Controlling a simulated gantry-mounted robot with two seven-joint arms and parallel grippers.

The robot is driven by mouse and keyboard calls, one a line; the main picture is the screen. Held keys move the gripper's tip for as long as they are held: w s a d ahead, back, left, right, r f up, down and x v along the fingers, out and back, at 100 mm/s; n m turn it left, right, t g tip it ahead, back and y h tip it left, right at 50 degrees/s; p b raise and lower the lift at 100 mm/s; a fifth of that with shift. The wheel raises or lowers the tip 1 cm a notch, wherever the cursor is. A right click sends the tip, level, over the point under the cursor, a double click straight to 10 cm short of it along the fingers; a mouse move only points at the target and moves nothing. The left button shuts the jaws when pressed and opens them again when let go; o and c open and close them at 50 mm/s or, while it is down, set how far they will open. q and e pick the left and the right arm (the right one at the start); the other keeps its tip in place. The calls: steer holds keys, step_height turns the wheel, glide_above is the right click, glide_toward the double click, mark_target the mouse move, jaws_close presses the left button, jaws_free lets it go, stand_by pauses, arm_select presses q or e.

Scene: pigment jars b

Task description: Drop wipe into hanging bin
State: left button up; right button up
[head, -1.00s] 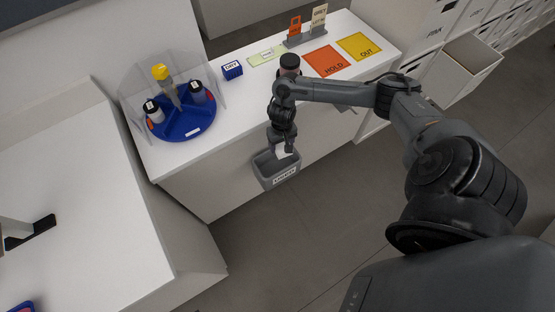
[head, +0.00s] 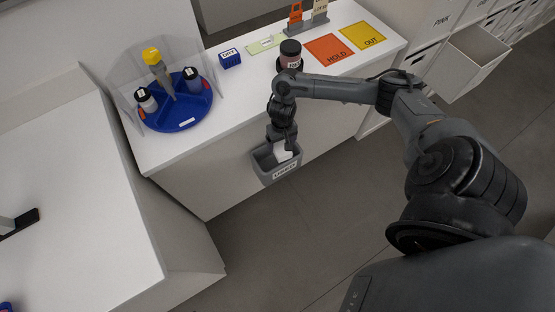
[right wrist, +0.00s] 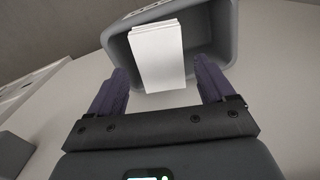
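The grey hanging bin (head: 285,175) is on the front of the white counter, with a label on its front. My right gripper (head: 284,147) points down at the bin's opening. The white folded wipe (head: 282,153) shows at the fingertips in the head view. In the right wrist view, the purple fingers of my right gripper (right wrist: 160,72) stand apart, with a gap on each side of the wipe (right wrist: 158,60). The wipe overlaps the opening and near wall of the bin (right wrist: 225,30); I cannot tell whether it touches them. My left gripper is not in view.
A jar with a dark lid (head: 290,55) stands on the counter beside my right arm. A blue round tray (head: 180,122) with jars and a clear guard is at the left. Orange HOLD (head: 328,48) and yellow OUT (head: 362,37) mats lie at the right.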

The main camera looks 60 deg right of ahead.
steer(key=shift+o, duration=1)
steer(key=shift+r, duration=0.1)
step_height(320, 180, up, 11)
steer(key=p, duration=0.4)
steer(key=shift+f+p, duration=0.2)
steer(key=shift+p, duration=0.2)
